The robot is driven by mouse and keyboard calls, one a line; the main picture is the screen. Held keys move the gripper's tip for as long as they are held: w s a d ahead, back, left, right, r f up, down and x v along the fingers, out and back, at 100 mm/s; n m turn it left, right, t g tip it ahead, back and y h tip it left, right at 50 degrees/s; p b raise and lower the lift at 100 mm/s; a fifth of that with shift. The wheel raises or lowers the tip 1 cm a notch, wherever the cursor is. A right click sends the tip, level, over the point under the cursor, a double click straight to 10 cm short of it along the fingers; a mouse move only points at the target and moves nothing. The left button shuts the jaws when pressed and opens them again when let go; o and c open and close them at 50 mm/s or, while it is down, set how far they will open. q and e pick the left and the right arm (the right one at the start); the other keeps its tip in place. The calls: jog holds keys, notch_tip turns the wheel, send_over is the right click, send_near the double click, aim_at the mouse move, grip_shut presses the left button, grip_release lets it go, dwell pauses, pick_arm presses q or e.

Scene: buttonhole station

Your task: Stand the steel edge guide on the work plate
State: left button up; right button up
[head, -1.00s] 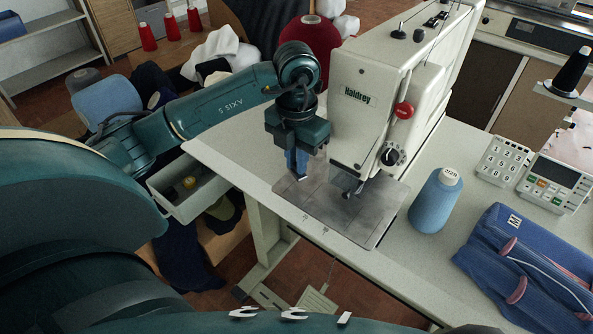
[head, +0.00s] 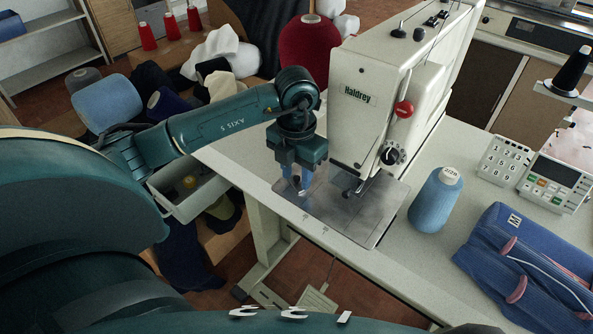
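My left gripper (head: 297,186) is low over the left end of the steel work plate (head: 345,212), left of the sewing head. Its two blue fingertips show a little apart, with a gap between them. A small pale, shiny piece (head: 298,183) shows between the fingertips, close to the plate. It may be the steel edge guide, but it is too small and too covered by the fingers to tell its shape or whether it stands upright. My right gripper is not in view.
The sewing machine (head: 375,95) stands just right of my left gripper. A blue thread cone (head: 436,200), a keypad (head: 503,160) and a blue folded garment (head: 525,265) are on the table's right. A grey bin (head: 190,195) hangs at the left edge.

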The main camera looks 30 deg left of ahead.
aim_at(296, 178)
pick_arm(q)
jog(key=shift+r, duration=0.1)
jog(key=shift+r, duration=0.25)
notch_tip(296, 178, up, 12)
jog(key=shift+f, duration=0.15)
jog(key=shift+s, duration=0.1)
dwell(0.5)
